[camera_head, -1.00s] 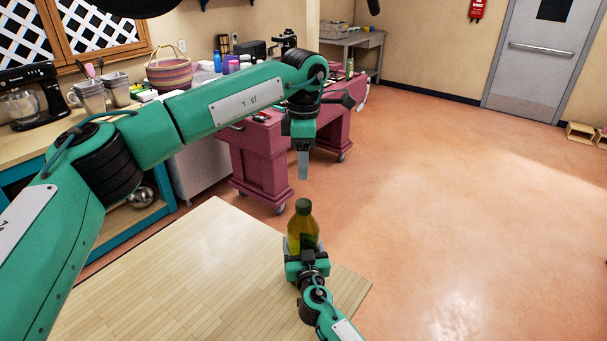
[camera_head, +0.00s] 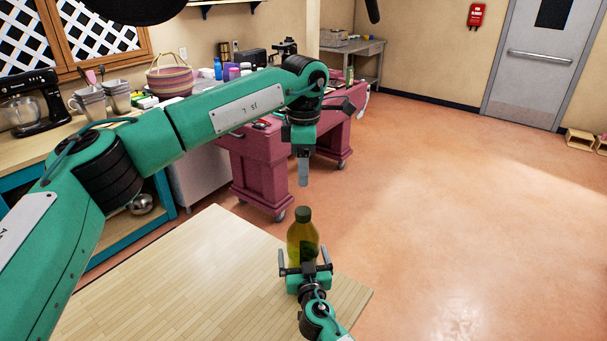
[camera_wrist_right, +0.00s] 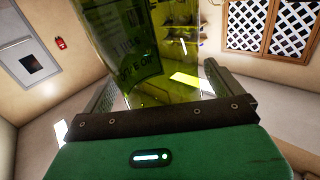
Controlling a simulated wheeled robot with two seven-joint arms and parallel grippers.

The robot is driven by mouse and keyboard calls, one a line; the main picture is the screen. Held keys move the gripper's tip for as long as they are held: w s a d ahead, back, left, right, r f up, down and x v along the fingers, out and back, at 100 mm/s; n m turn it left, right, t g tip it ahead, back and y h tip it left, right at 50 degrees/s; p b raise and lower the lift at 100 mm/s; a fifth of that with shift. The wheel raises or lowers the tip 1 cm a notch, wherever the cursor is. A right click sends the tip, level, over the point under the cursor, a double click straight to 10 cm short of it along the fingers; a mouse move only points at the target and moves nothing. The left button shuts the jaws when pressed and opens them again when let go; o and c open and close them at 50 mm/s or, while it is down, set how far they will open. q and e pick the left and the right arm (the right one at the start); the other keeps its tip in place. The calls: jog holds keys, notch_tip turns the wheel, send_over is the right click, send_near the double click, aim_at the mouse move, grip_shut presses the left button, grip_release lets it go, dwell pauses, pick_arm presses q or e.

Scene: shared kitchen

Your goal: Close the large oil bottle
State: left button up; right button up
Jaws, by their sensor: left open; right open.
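The large oil bottle (camera_head: 302,242), yellow-green glass, stands upright on the light wooden table (camera_head: 190,270). A dark green cap (camera_head: 303,214) sits on its neck; whether it is tight I cannot tell. My right gripper (camera_head: 305,256) is low on the near side of the bottle, open, its fingers spread wider than the bottle. In the right wrist view the labelled bottle (camera_wrist_right: 140,60) stands between the open fingers, with gaps at the sides. My left gripper (camera_head: 303,178) points down above the cap, open and apart from it; its fingers overlap in this view.
A dark red cart (camera_head: 255,170) stands behind the table. A counter at the left holds a black mixer (camera_head: 35,100), mugs and a basket (camera_head: 169,77). The table left of the bottle is bare, and the floor at the right is clear.

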pick_arm(q)
notch_tip(320, 180, down, 4)
jog(key=b, duration=0.3)
jog(key=shift+r, duration=0.2)
pick_arm(e)
jog(key=s+d, duration=0.2)
jog(key=s, duration=1)
jog(key=shift+s, duration=0.15)
pick_arm(q)
jog(key=shift+f, duration=0.1)
